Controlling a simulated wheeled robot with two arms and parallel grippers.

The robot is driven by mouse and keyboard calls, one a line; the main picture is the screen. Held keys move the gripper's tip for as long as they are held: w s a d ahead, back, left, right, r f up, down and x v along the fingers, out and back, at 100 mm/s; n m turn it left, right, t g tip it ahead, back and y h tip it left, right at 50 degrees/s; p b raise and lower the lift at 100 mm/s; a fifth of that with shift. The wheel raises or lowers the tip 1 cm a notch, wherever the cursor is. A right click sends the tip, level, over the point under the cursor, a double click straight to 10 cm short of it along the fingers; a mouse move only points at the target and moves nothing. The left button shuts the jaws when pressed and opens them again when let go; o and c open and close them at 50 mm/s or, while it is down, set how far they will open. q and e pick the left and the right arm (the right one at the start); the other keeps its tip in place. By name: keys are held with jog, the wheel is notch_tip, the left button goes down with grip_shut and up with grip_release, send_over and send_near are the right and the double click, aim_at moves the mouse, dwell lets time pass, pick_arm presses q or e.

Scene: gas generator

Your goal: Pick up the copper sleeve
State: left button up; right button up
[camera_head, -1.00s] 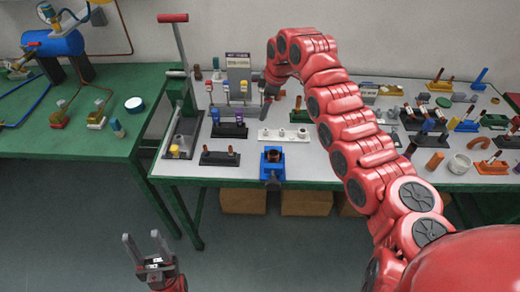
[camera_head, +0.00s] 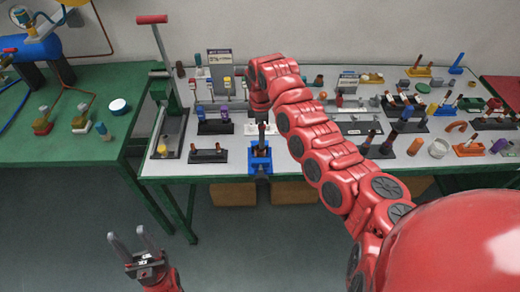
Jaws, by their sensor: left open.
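Several copper-coloured pieces are in view, and I cannot tell for sure which is the copper sleeve. A brown-copper piece (camera_head: 262,134) stands upright at the blue fixture (camera_head: 260,163) near the table's front edge. An orange-copper cylinder (camera_head: 415,146) stands farther right. My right gripper (camera_head: 261,116) points down just behind and above the blue fixture; its fingers are small and dark, and I cannot tell whether they hold or touch anything. My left gripper (camera_head: 134,245) is open and empty, low in front of the tables, far from the parts.
The grey-topped table (camera_head: 225,170) carries black racks (camera_head: 208,156), a red-handled lever press (camera_head: 165,65) and a white ring (camera_head: 439,148). A green table (camera_head: 60,145) stands at left. Cardboard boxes (camera_head: 234,193) sit beneath. My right arm covers the middle of the table.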

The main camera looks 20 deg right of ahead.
jog(key=shift+f, duration=0.5)
jog(key=shift+f+p, duration=0.25)
jog(key=shift+p, duration=0.2)
notch_tip(320, 180, down, 4)
jog(key=shift+r+p, duration=0.15)
jog(key=shift+p, duration=0.8)
jog(key=shift+f, duration=0.5)
grip_shut()
